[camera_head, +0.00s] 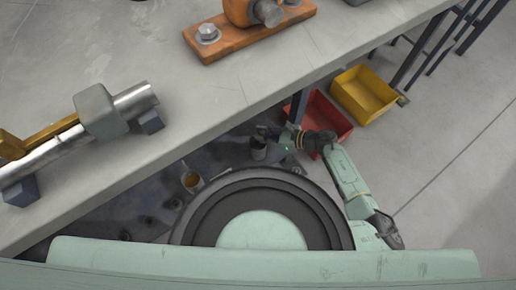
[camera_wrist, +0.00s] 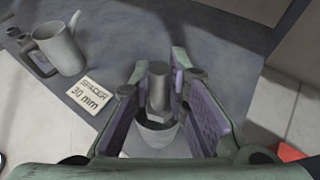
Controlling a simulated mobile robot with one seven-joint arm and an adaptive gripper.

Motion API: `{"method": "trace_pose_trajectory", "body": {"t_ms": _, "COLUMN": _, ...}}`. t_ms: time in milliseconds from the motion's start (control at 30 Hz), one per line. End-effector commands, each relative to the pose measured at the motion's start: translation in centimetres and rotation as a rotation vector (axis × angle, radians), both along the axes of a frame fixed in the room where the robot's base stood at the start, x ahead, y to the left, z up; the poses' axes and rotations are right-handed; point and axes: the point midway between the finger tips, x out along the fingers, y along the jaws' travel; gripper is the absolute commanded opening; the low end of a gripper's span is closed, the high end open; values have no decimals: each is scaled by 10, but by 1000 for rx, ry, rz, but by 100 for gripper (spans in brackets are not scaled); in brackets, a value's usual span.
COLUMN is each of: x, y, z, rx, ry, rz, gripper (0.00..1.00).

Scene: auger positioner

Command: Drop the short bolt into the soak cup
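My gripper (camera_wrist: 160,68) points down over the lower shelf, with its purple pads on either side of the short bolt (camera_wrist: 158,88). The grey bolt appears pinched between the pads, with its plain shank end showing past its wider part. A pale grey cup (camera_wrist: 155,137), probably the soak cup, shows between the fingers in the wrist view, partly hidden by them and the bolt. I cannot tell the gap between bolt and cup. In the head view a grey cup (camera_head: 258,149) stands by my gripper (camera_head: 271,133), where the bolt cannot be made out.
Red (camera_head: 322,118) and yellow (camera_head: 364,93) bins lie to the right. The workbench edge (camera_head: 180,148) overhangs the lower shelf. A clamped shaft (camera_head: 132,102) and orange bracket (camera_head: 248,33) sit on the bench.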

Motion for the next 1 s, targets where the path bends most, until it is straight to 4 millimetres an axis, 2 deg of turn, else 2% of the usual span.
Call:
{"method": "trace_pose_trajectory", "body": {"t_ms": 300, "x": 0, "y": 0, "z": 0, "rx": 0, "ry": 0, "rz": 0, "gripper": 37}}
{"method": "trace_pose_trajectory", "body": {"t_ms": 667, "x": -1, "y": -5, "z": 1, "rx": -2, "ry": 0, "rz": -1, "gripper": 37}}
{"method": "trace_pose_trajectory", "body": {"t_ms": 767, "x": -5, "y": -16, "z": 6, "rx": -3, "ry": 0, "rz": -2, "gripper": 37}}
{"method": "trace_pose_trajectory", "body": {"t_ms": 1000, "x": -21, "y": -60, "z": 25, "rx": -3, "ry": 0, "rz": -3, "gripper": 37}}
